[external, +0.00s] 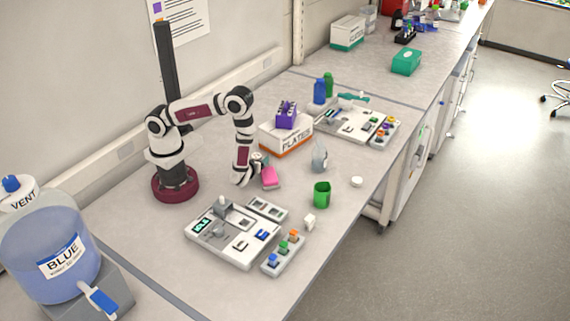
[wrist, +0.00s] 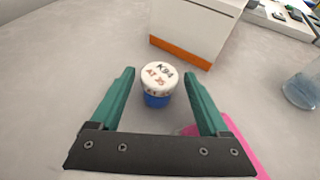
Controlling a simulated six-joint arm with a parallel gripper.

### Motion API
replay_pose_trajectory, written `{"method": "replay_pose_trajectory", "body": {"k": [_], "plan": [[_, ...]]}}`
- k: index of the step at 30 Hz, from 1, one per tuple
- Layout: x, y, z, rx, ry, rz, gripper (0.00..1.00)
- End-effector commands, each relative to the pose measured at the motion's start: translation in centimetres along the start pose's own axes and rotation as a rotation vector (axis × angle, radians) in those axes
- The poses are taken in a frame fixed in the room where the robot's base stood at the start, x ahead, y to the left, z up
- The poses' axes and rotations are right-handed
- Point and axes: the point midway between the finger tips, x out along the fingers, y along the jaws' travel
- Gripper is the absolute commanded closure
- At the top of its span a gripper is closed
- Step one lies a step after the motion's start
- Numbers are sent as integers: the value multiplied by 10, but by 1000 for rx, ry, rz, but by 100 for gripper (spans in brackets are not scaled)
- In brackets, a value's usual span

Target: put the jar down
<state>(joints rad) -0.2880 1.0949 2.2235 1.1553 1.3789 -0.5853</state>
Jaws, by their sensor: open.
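In the wrist view, a small jar (wrist: 157,98) with a white lid and a blue body stands upright on the grey bench. Its lid carries lettering that seems to read "KB4 AT 25". My gripper (wrist: 158,75) is open, with its two green fingers on either side of the jar and visible gaps between them and it. In the external view, my gripper (external: 260,160) is low over the bench, in front of the PLATES box. I cannot make out the jar clearly there.
The white and orange PLATES box (external: 286,136) stands just beyond, with a purple rack (external: 286,115) on top. A pink item (external: 270,177) lies close beside my gripper. A clear flask (external: 319,159), green cup (external: 321,194) and instrument tray (external: 232,232) stand nearby.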

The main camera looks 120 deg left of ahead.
Motion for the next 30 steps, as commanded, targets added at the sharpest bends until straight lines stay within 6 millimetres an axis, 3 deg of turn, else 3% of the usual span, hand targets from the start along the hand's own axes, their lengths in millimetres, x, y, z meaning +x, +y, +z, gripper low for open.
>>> {"method": "replay_pose_trajectory", "body": {"k": [5,19,27,30], "plan": [[-8,-1,1,-1,-1,-3,21],[-106,-1,1,-1,-1,-3,21],[-122,0,2,-3,1,2,21],[-132,2,18,-59,37,30,21]]}}
